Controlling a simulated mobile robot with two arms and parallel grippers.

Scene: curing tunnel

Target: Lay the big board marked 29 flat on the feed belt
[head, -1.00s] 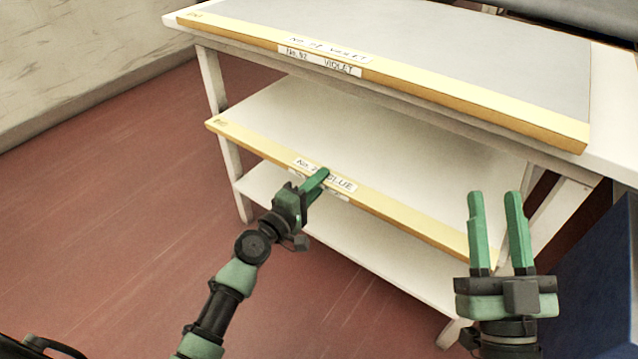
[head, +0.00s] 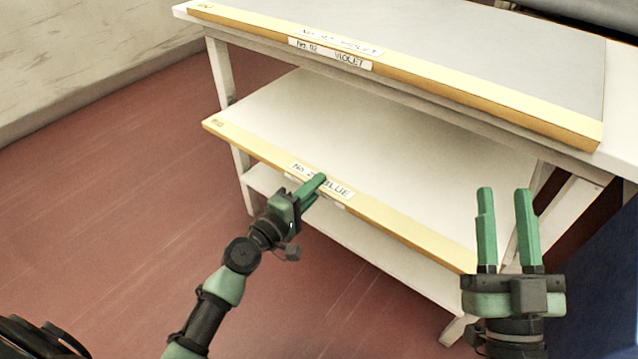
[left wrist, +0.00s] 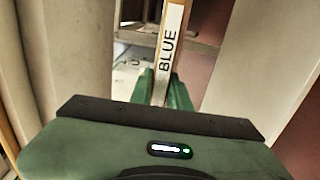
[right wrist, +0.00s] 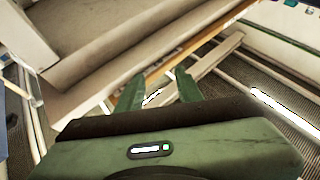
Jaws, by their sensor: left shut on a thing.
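The big board (head: 400,145) has a white face and a yellow front edge, with a label reading "No. 2", a hidden digit, then "BLUE". It lies on the middle level of a white rack, its front edge jutting out over the shelf. My left gripper (head: 315,185) is shut on that edge at the label and covers part of the number. The left wrist view shows the edge with "BLUE" (left wrist: 170,50) between the fingers. My right gripper (head: 504,192) is open and empty, right of the board. I cannot clearly make out the feed belt.
A grey board (head: 500,60) labelled "No. 92 VIOLET" lies on the rack top (head: 622,155). A lower shelf (head: 390,265) is below. A dark blue surface (head: 600,260) stands at the right. The red floor (head: 110,180) at the left is clear. A pale wall (head: 80,60) stands behind it.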

